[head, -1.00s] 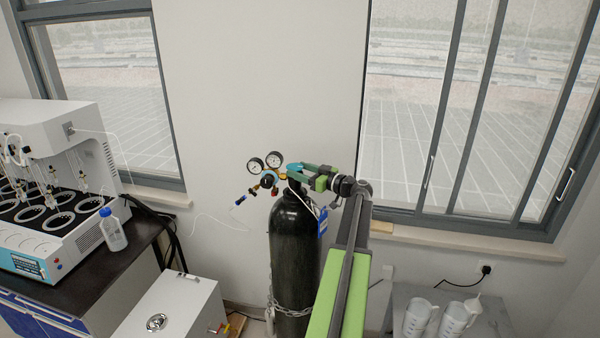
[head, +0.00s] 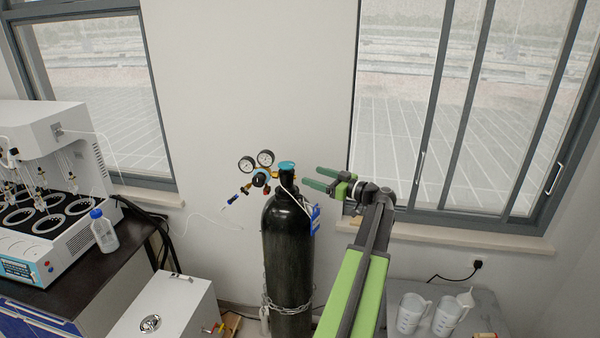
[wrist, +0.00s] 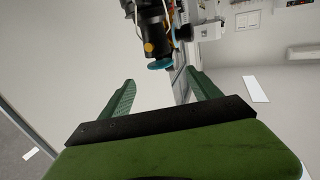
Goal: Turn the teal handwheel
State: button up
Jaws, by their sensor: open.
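The teal handwheel (head: 286,166) sits on top of the dark gas cylinder (head: 287,245), which stands upright against the wall. The handwheel also shows in the wrist view (wrist: 160,64), beyond the gap between the fingers. My gripper (head: 312,178) is to the right of the handwheel, its green fingers pointing left toward it. The fingers are apart and empty in the wrist view (wrist: 158,88), with a clear gap between them and the wheel.
A regulator with two gauges (head: 256,160) is left of the handwheel. A blue tag (head: 314,218) hangs beside the cylinder neck, and a chain (head: 287,306) wraps the cylinder. A white box (head: 165,312) stands lower left. Plastic jugs (head: 412,313) stand lower right.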

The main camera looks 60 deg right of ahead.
jog(key=s, duration=0.7)
jog(key=shift+a, duration=0.25)
